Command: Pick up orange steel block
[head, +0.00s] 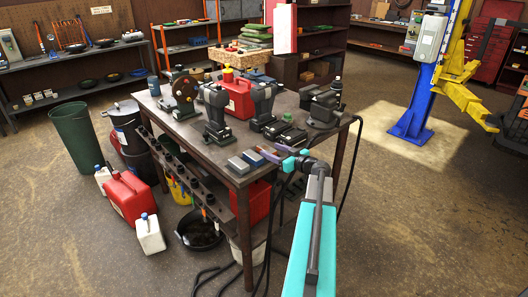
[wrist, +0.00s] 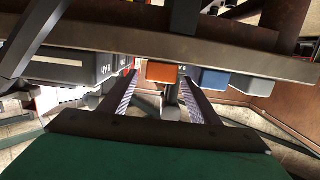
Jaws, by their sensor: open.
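The orange steel block (wrist: 161,72) shows in the wrist view as a small orange box, near the picture's middle, between the lines of my fingers. My gripper (wrist: 160,88) is open, with one ridged finger on each side and nothing held. In the head view my gripper (head: 276,152) is at the near edge of the workbench (head: 185,147). There I cannot make out the orange block clearly; my gripper seems to cover it. A blue block (wrist: 215,81) and a grey-blue block (wrist: 252,84) sit to its right in the wrist view.
Dark battery-like boxes (wrist: 72,70) lie left of the orange block in the wrist view. On the bench stand a vise (head: 324,105), a red can (head: 239,98) and dark tools. A blue and yellow lift post (head: 420,95) stands at right. The floor between is clear.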

